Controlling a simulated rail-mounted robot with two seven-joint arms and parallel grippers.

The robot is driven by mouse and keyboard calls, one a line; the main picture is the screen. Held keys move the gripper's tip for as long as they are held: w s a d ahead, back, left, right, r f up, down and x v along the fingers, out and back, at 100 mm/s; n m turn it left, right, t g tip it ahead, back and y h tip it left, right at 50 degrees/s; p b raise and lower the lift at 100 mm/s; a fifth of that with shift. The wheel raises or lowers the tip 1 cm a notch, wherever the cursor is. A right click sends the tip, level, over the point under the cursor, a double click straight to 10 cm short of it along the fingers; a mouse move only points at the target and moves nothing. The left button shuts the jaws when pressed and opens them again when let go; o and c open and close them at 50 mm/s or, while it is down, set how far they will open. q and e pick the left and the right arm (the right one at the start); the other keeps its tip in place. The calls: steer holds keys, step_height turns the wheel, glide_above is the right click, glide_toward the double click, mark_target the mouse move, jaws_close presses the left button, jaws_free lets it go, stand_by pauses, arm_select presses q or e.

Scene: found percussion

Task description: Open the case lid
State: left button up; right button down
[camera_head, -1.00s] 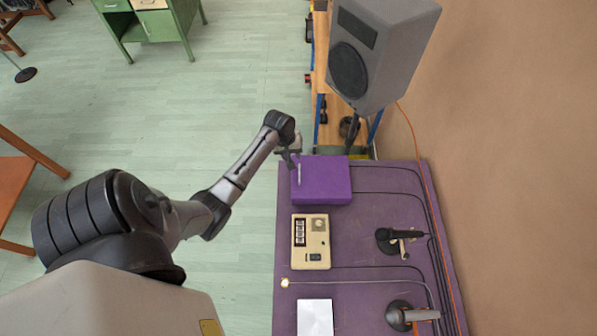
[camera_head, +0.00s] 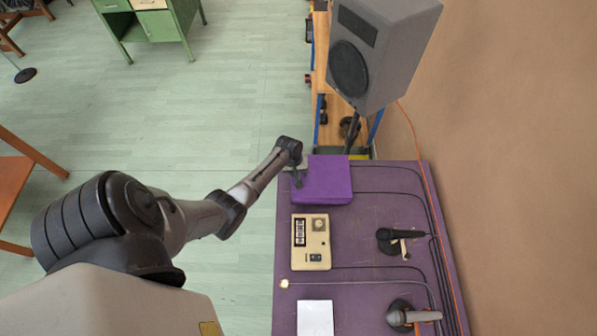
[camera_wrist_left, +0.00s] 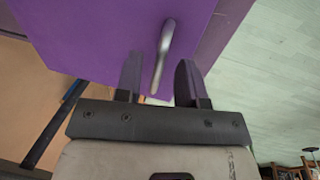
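The purple case (camera_head: 325,183) sits at the far end of the purple table, and its lid looks shut. Its pale metal handle (camera_wrist_left: 163,50) shows in the left wrist view, on the purple face. My left gripper (camera_head: 297,180) is at the case's left edge in the head view. In the left wrist view the fingers of my left gripper (camera_wrist_left: 158,82) are apart, one on each side of the handle, with gaps visible. In the head view the gripper hides the handle. My right gripper is not in view.
A beige box with dials (camera_head: 311,242) stands next to the case on the table (camera_head: 365,235). Microphones on stands (camera_head: 395,237) and cables lie to the right. A grey speaker (camera_head: 380,50) rises behind the case. Open floor lies left of the table.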

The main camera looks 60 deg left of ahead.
arm_select(q)
jaws_close()
stand_by(0.3)
stand_by(0.3)
